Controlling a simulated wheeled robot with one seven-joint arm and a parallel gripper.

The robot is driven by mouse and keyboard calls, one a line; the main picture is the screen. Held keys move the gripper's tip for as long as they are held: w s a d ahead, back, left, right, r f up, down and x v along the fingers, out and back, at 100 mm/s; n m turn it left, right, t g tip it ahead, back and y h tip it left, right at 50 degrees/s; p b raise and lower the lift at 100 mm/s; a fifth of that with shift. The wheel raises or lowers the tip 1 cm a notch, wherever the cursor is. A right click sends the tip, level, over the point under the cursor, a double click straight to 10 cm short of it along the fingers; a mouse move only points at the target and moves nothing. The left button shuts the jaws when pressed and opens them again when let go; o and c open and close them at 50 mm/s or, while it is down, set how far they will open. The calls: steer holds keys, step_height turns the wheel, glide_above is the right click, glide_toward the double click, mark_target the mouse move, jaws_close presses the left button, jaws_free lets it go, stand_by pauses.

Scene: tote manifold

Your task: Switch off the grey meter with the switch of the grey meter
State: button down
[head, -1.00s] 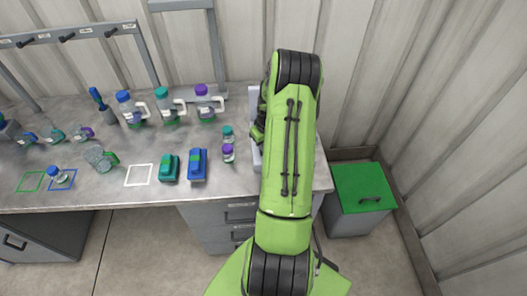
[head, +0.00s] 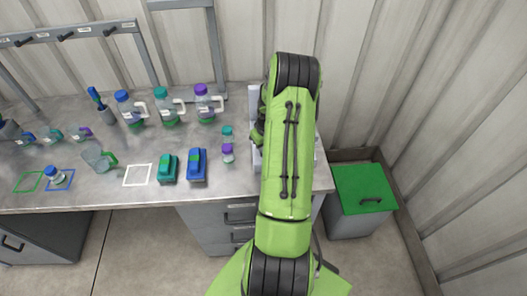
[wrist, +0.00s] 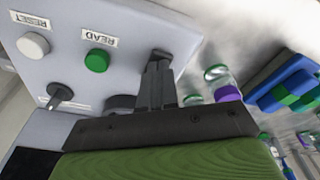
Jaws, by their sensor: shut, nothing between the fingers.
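The light grey panel of the meter (wrist: 125,50) fills the upper left of the wrist view, seen upside down. It carries a white button labelled RESET (wrist: 33,45), a green button labelled READ (wrist: 96,60) and a black lever switch (wrist: 62,94) with a small label I cannot read. My gripper (wrist: 160,58) is shut and empty, with its fingertips over the panel's right part, to the right of the READ button. I cannot tell whether they touch it. A dark round part (wrist: 120,102) shows beside the fingers. In the head view my arm hides most of the grey meter (head: 254,104).
Left of the meter stand small teal-capped (head: 227,134) and purple-capped (head: 228,153) bottles, and a blue device (head: 197,165) and a green device (head: 168,168) lie on the bench. Handled bottles (head: 205,104) stand behind. A green-lidded bin (head: 363,187) is right of the bench.

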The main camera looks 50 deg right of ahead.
step_height(320, 180, up, 7)
steer(key=p, duration=0.4)
stand_by(0.4)
stand_by(0.4)
